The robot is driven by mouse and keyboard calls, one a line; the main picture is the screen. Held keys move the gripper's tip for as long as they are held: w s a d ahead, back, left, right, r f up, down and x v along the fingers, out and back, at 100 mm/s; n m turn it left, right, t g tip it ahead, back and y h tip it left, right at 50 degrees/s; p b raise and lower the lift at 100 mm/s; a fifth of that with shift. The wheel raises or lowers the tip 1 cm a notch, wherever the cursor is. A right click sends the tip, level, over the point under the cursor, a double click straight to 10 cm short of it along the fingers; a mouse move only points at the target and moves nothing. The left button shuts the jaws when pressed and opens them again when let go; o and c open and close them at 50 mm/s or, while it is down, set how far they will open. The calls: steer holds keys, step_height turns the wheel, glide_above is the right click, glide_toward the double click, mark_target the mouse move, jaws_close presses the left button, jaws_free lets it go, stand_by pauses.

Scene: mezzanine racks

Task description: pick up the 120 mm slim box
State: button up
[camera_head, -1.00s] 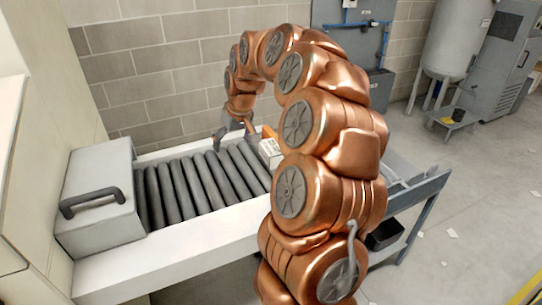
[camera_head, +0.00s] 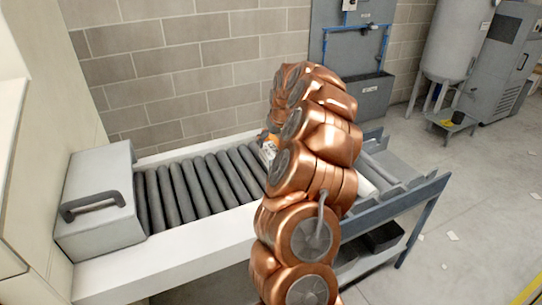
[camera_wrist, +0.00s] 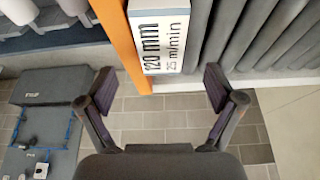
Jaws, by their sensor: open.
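A white block (camera_wrist: 160,38) printed "120 mm" and "25 m/min" shows at the top middle of the wrist view. A narrow orange piece (camera_wrist: 124,45) runs along its left side; I cannot tell which of the two is the slim box.
The roller conveyor (camera_head: 200,183) runs from a grey box with a handle (camera_head: 97,200) toward my arm. A block wall (camera_head: 190,75) stands close behind. A blue-grey frame (camera_head: 418,212) with a dark bin (camera_head: 383,237) is at the right. Floor farther right is mostly clear.

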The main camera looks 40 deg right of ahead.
mark_target(271, 151)
steer(key=p+x, duration=0.1)
steer(key=x, duration=0.3)
steer(key=shift+w+f+p, duration=0.1)
steer(key=shift+p, duration=0.3)
steer(key=shift+f, duration=0.1)
steer(key=shift+f+b, duration=0.25)
steer(key=shift+b, duration=0.25)
steer(key=shift+c, duration=0.4)
steer(key=shift+a+f, duration=0.1)
steer(key=shift+a, duration=0.05)
steer(key=c, duration=1.4)
